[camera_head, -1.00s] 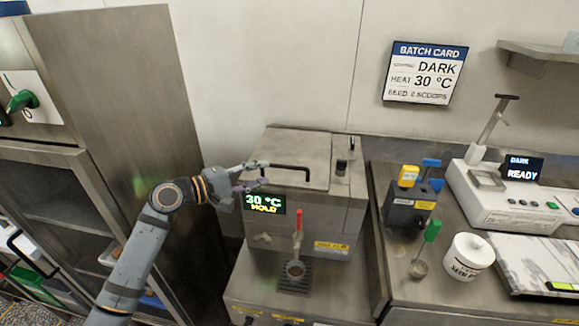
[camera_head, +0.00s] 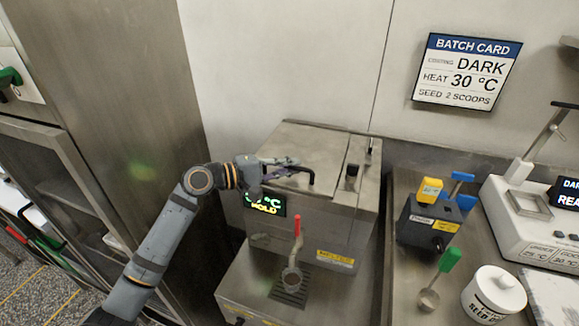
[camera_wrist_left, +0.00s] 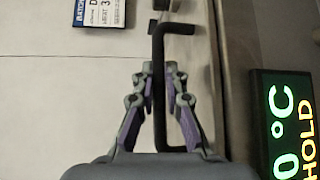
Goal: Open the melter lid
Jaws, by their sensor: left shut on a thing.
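The melter (camera_head: 310,220) is a grey metal box with a lit display reading HOLD, partly covered by my left gripper. Its flat lid (camera_head: 318,145) lies closed on top. A black bar handle (camera_head: 308,174) runs along the lid's front. My left gripper (camera_head: 288,166) is at the left part of this handle and is shut on it. In the left wrist view the handle (camera_wrist_left: 175,28) passes between the two fingers of the left gripper (camera_wrist_left: 160,70). My right gripper is not in view.
A red-handled tap (camera_head: 298,225) stands at the melter's front, above a drain grate. To the right are a dark box with yellow and blue parts (camera_head: 432,222), a green-handled scoop (camera_head: 440,275) and a white pot (camera_head: 492,295). A tall steel cabinet (camera_head: 120,80) stands left.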

